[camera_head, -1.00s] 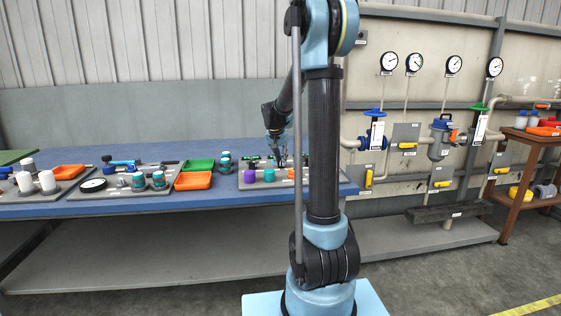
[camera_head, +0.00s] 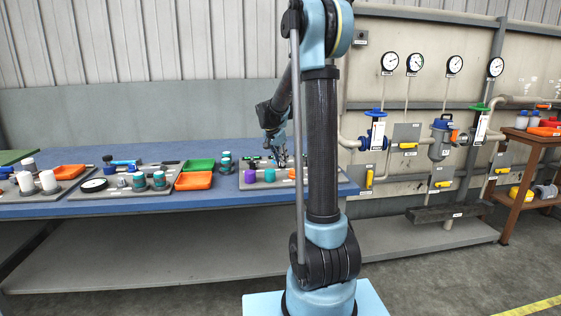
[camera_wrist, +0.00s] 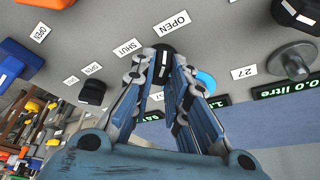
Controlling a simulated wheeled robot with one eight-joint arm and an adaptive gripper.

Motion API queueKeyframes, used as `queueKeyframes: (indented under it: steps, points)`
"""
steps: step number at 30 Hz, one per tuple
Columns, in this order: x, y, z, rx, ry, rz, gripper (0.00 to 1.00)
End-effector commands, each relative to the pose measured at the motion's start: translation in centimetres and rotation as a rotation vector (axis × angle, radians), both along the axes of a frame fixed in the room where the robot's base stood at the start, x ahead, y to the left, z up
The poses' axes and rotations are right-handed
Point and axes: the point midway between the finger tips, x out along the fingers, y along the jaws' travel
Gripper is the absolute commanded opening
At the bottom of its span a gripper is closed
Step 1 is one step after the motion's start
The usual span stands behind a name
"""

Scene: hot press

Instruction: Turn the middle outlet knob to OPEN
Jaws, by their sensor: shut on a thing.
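In the wrist view a black knob (camera_wrist: 163,60) with a white line sits between my fingers. My gripper (camera_wrist: 160,82) is shut on it, and the fingers hide its sides. The white line runs roughly up and down in the picture, with the OPEN label (camera_wrist: 171,23) above it and the SHUT label (camera_wrist: 127,47) to its upper left. In the head view my gripper (camera_head: 279,160) is down at the panel (camera_head: 255,185) on the right part of the blue table; the knob cannot be made out there.
Another black knob (camera_wrist: 92,92) stands to the left in the wrist view, with a blue part (camera_wrist: 18,62) beyond it. A grey round fitting (camera_wrist: 294,60) and green displays (camera_wrist: 290,90) are at right. A bright blue round part (camera_wrist: 204,82) is close behind the fingers.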

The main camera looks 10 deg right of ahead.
Motion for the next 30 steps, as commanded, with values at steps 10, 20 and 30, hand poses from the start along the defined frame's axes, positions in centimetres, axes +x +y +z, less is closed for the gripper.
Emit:
queueKeyframes:
  steps: [10,20,30]
  points:
    - [0.0,0.0,0.0,0.001,0.0,0.0,0.35]
    - [-0.4,0.4,1.1,0.0,0.0,0.001,0.35]
    - [-1.9,2.2,6.8,0.001,0.0,0.003,0.35]
